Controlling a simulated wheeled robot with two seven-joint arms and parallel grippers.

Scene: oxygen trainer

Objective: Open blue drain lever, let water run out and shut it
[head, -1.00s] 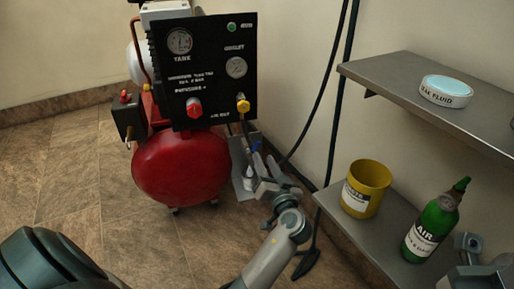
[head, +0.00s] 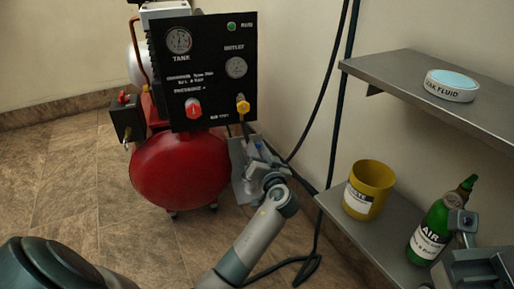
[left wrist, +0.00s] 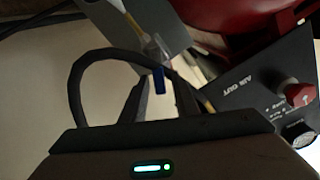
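The blue drain lever (left wrist: 158,80) shows in the left wrist view as a small blue tab below a clear fitting (left wrist: 155,50). My left gripper (head: 255,158) is low beside the right side of the red tank (head: 180,168). In the left wrist view its dark fingers (left wrist: 157,102) stand apart, with the blue lever between their tips; contact cannot be made out. In the head view the gripper largely hides the lever. No running water can be made out. Part of my right arm (head: 468,255) shows at the lower right; its fingers are unclear.
A black panel (head: 205,75) with gauges and red and yellow knobs stands above the tank. The right shelves (head: 400,85) hold a yellow cup (head: 368,190), a green bottle (head: 432,228) and a leak fluid dish (head: 450,86). Black hoses hang by the wall.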

